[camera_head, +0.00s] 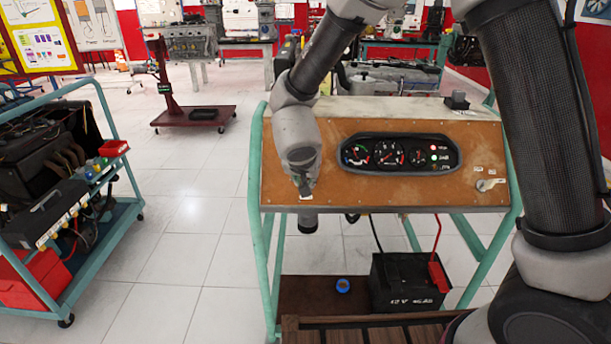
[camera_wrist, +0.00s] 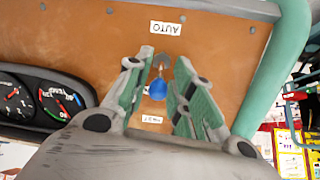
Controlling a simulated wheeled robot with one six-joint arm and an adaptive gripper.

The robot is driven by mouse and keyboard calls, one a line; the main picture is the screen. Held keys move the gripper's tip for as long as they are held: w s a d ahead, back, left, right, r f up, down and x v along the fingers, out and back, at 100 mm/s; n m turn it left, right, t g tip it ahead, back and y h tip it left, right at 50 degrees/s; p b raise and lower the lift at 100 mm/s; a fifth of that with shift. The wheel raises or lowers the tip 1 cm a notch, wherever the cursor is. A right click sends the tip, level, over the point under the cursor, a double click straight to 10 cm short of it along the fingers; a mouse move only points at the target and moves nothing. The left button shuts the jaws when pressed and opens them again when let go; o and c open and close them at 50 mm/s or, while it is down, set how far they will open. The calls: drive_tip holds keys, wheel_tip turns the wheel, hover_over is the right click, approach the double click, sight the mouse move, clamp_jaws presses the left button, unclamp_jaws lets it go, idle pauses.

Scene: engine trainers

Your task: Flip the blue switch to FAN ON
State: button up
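The blue switch (camera_wrist: 157,89) is a short lever with a blue knob on the brown panel (camera_wrist: 92,35), in the wrist view. Its knob lies below its metal base in that picture. An upside-down AUTO label (camera_wrist: 166,28) sits above it, and a small label (camera_wrist: 152,119), too small to read surely, sits below. My gripper (camera_wrist: 164,58) is open, with one green finger on each side of the switch; I cannot tell whether either touches it. In the head view my gripper (camera_head: 305,188) is at the panel's left part, and the arm hides the switch.
The gauge cluster (camera_head: 400,154) is right of my gripper, with a key switch (camera_head: 488,184) farther right. The panel sits in a teal frame (camera_head: 257,190). A battery (camera_head: 405,285) stands below. Another engine cart (camera_head: 95,265) is at left, with clear floor between.

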drive_tip(key=shift+r, duration=0.1)
drive_tip(key=d+v, duration=0.1)
drive_tip(key=v, duration=1)
drive_tip(key=shift+s+a+r, duration=0.3)
drive_tip(key=shift+a+r, duration=0.05)
drive_tip(key=shift+a, duration=0.15)
